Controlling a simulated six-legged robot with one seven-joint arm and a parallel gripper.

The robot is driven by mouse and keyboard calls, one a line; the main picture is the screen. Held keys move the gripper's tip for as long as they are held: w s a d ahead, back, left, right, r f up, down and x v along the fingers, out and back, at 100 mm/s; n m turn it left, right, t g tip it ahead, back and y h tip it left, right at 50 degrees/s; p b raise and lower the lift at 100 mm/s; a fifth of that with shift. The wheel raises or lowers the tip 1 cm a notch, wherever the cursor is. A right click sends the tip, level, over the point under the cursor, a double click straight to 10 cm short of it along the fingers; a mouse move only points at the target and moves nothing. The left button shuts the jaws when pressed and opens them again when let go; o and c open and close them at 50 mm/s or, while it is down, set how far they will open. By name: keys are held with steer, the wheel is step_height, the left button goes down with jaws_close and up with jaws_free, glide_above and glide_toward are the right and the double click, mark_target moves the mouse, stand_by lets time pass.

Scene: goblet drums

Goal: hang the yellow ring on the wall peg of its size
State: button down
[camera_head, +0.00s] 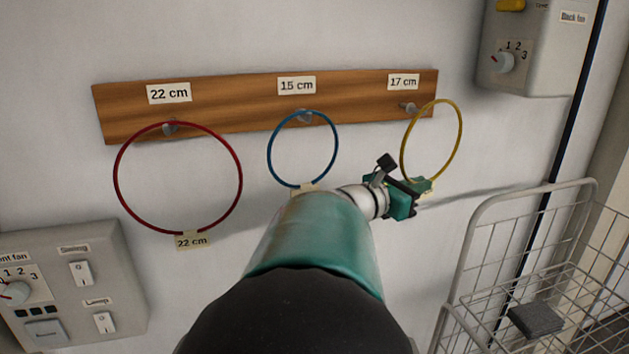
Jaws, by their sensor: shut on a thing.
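The yellow ring (461,127) is upright in front of the wall, at the right end of the wooden peg board (225,105). My gripper (424,186) is shut on the ring's bottom, where a small tag partly shows. The peg labelled 17 cm (408,107) is bare metal and lies near the ring's upper left edge in the picture. I cannot tell whether the peg is inside the ring or how far apart they are. A red ring (241,180) with a 22 cm tag hangs on the 22 cm peg (170,127). A blue ring (337,145) hangs on the 15 cm peg (304,116).
A control panel (120,285) with switches is at the lower left. A grey box (545,60) with a dial is at the upper right, beside a dark vertical pipe (574,110). A wire cart (475,235) holding a dark block (537,319) stands at the lower right.

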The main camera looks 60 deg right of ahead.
steer(key=w+d+f, duration=0.2)
steer(key=w+d, duration=0.2)
steer(key=shift+w, duration=0.4)
stand_by(0.6)
steer(key=shift+d, duration=0.1)
stand_by(0.4)
steer(key=c, duration=1.5)
jaws_free()
steer(key=v, duration=1.2)
